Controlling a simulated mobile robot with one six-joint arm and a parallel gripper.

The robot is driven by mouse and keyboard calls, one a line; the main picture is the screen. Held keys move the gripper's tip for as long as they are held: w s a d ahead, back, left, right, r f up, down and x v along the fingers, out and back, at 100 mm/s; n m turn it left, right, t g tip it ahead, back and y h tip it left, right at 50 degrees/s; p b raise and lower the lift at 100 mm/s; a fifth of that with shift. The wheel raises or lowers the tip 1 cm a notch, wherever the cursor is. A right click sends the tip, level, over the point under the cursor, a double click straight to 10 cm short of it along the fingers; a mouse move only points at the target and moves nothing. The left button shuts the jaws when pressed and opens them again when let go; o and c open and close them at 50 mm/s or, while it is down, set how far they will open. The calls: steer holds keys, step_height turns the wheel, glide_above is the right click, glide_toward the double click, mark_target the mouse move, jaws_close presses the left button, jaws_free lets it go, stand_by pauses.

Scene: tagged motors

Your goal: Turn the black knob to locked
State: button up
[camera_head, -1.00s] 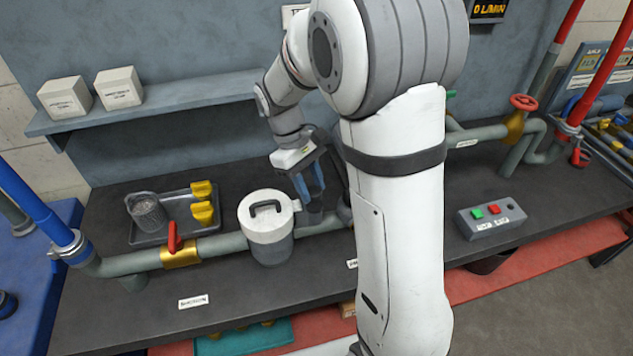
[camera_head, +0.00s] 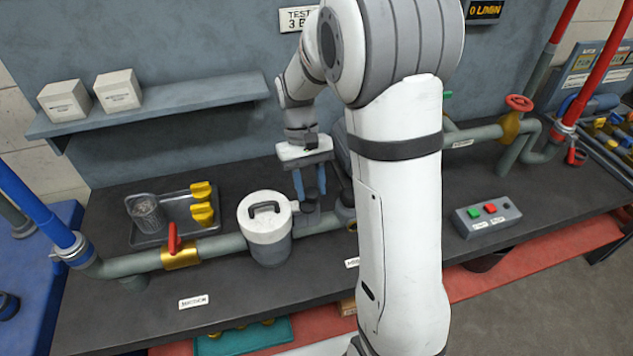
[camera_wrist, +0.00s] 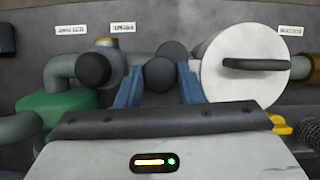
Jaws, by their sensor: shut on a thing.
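In the wrist view, the black knob (camera_wrist: 159,74) is a dark round end between my two blue fingers. My gripper (camera_wrist: 158,80) is shut on it, with a finger on each side. A second dark round part (camera_wrist: 173,52) shows just behind it. In the head view, my gripper (camera_head: 310,190) points down behind the pipe line, right of the white-lidded canister (camera_head: 266,222). The knob's grip area is small and dark there, and my arm hides the parts to the right. I cannot read the knob's locked mark.
The canister's lid and handle are close to my right finger in the wrist view. Another dark round end (camera_wrist: 93,69) sits on the pipework at left. A red-handled valve (camera_head: 174,242), a tray (camera_head: 150,240) and a button box (camera_head: 487,214) stand on the bench.

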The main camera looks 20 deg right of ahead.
steer(key=m+y, duration=0.1)
steer(key=m, duration=0.1)
steer(key=m+y, duration=0.1)
steer(key=m, duration=0.2)
steer(key=shift+w+d+r+m+t, duration=0.1)
steer(key=shift+w+d+m+t, duration=0.1)
steer(key=shift+m+t, duration=0.1)
steer(key=shift+s+d+m+t+y, duration=0.15)
steer(key=shift+m+y, duration=0.25)
steer(key=shift+m, duration=0.7)
steer(key=shift+m+t+y, duration=0.25)
steer(key=shift+m+y, duration=0.15)
steer(key=shift+m, duration=0.7)
steer(key=o, duration=0.7)
steer(key=shift+o, duration=1.3)
steer(key=v, duration=0.7)
steer(key=shift+r, duration=0.25)
